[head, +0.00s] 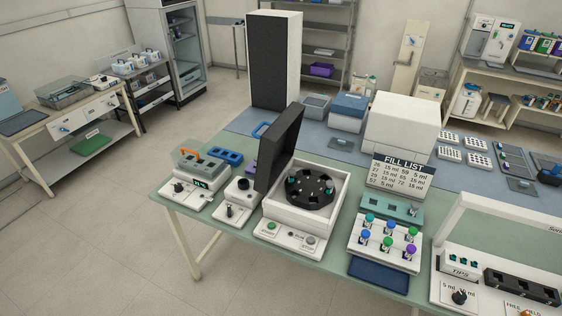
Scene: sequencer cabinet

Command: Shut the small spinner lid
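The small spinner (262,230) is a white box on the green bench, with a control panel at its front. Its dark lid (279,149) stands raised, hinged along the left side and tilted up. The black round rotor (310,189) is exposed inside, with a few teal-topped tubes in it. Neither of my grippers shows in the head view.
A white device with an orange handle (188,153) and a small knob unit (238,198) stand left of the spinner. A rack with coloured caps (386,240) and a dark blue tray (379,274) are to its right. A tall black-fronted cabinet (273,65) stands behind.

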